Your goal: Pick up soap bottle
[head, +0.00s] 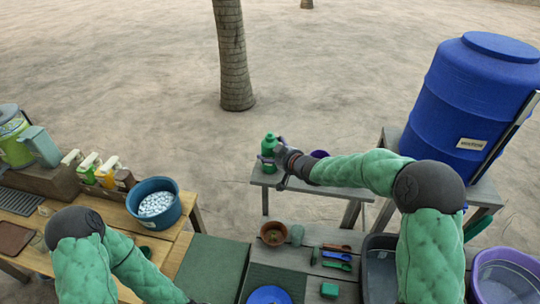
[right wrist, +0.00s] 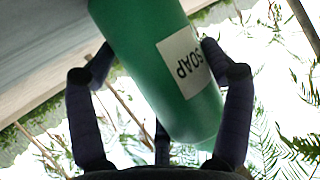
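The soap bottle (head: 268,152) is green with a white label. It stands on the small grey table (head: 305,183) in the middle of the head view. My right gripper (head: 280,166) reaches it from the right, its dark fingers at the bottle's side. In the right wrist view, the bottle (right wrist: 150,62) lies between the spread fingers of the gripper (right wrist: 155,62), its label reading upside down. One fingertip is close to the label's edge; I cannot tell whether it touches. My left gripper is outside the head view; only that arm shows at lower left.
A purple item (head: 319,154) sits just behind my right wrist on the same table. A large blue water barrel (head: 470,105) stands to the right. A blue bucket of white pieces (head: 153,203) is on the left table. Utensils and a brown bowl (head: 273,233) lie on the front table.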

